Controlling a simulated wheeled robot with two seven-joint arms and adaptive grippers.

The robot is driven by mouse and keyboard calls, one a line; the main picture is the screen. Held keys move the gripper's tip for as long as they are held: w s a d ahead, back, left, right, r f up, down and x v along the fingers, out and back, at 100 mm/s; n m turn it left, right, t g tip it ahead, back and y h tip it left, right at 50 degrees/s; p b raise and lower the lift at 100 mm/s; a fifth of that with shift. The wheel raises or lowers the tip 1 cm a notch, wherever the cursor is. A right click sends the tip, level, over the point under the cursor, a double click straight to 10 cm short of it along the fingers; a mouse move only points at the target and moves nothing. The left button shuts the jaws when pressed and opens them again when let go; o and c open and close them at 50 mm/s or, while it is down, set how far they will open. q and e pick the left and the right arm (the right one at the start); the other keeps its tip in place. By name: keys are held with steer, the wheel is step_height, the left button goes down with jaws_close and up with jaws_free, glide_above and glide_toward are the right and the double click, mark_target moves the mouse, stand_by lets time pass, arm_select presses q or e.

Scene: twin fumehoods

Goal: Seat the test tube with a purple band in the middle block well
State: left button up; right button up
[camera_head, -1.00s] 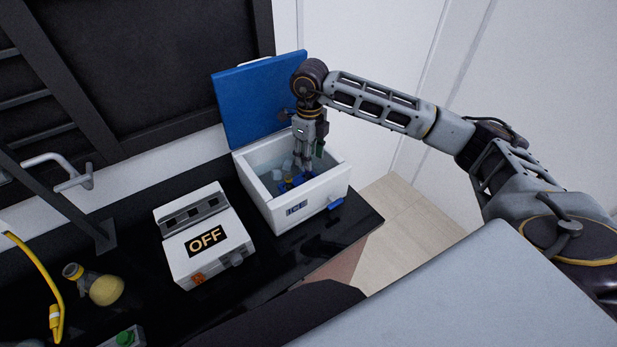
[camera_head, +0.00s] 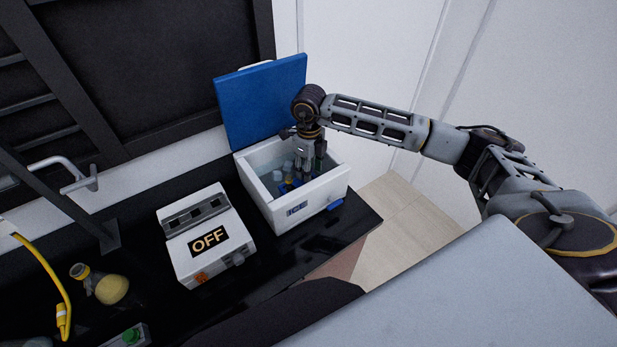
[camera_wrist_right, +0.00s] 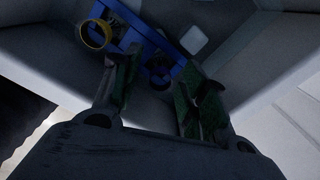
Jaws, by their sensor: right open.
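My right gripper (camera_head: 306,172) reaches down into an open white box (camera_head: 285,214). In the right wrist view its fingers (camera_wrist_right: 153,92) are apart, on either side of a dark tube top (camera_wrist_right: 158,72) in a blue rack (camera_wrist_right: 168,45). The fingers do not look closed on it. Another tube with a yellow ring (camera_wrist_right: 95,34) stands in the rack to the left. I cannot make out a purple band on any tube. The block (camera_head: 207,244), a white unit marked OFF with a row of dark wells on top, stands left of the box. My left gripper is out of view.
The box's blue lid (camera_head: 262,98) stands open behind it. A flask with yellow liquid (camera_head: 108,287) and a yellow cable (camera_head: 47,272) are at the left.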

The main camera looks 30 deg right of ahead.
steer(key=shift+f, duration=0.15)
stand_by(0.3)
jaws_close()
steer(key=shift+r+b, duration=1.15)
steer(key=shift+r, duration=3.9)
